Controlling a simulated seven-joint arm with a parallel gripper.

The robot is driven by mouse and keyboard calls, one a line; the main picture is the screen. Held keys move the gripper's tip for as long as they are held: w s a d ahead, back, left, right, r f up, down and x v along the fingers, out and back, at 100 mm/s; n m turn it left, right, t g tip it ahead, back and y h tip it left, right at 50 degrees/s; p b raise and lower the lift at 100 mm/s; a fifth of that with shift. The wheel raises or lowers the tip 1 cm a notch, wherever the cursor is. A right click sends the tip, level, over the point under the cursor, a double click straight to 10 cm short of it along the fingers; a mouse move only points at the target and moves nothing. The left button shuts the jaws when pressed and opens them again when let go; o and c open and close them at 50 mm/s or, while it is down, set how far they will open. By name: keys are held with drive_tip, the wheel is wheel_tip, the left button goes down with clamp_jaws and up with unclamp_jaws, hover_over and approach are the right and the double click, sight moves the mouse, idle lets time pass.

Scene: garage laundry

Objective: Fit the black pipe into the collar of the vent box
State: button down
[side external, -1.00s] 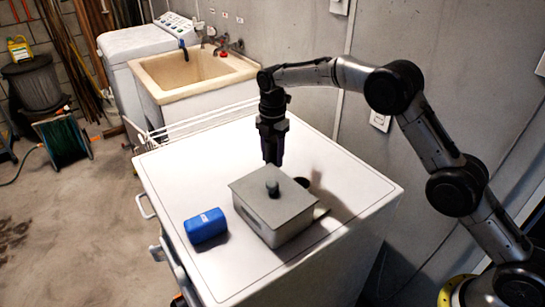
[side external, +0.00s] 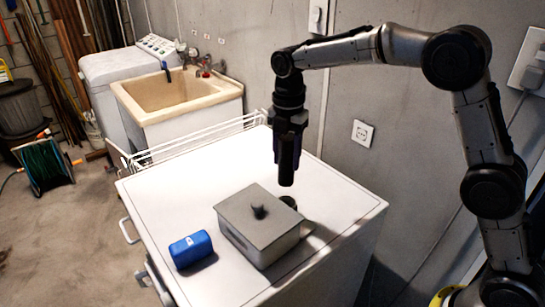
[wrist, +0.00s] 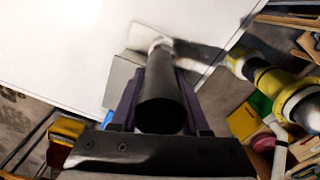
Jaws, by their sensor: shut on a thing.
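My gripper (side external: 287,140) is shut on the black pipe (side external: 287,170) and holds it upright above the white worktop. In the wrist view the pipe (wrist: 161,105) sits between the two jaws (wrist: 160,110). A pale ring (wrist: 161,44) shows past its far end, on a light plate. The pipe hides part of the ring, so I cannot tell whether they line up.
A blue can (side external: 191,249) lies on the worktop left of the box. A white wire rack (side external: 195,140) edges the back. The worktop (side external: 180,205) is clear at the left.

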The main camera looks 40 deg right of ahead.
sight(287, 184)
drive_tip(key=shift+s+a+f+n, duration=0.15)
drive_tip(key=shift+s+f+n, duration=0.15)
drive_tip(key=shift+s+f, duration=0.25)
wheel_tip(287, 184, down, 5)
drive_tip(key=shift+a+r, duration=0.1)
drive_tip(key=shift+r, duration=0.05)
drive_tip(key=shift+f, duration=2.1)
drive_tip(key=shift+f, duration=0.1)
drive_tip(key=shift+c, duration=1.9)
unclamp_jaws()
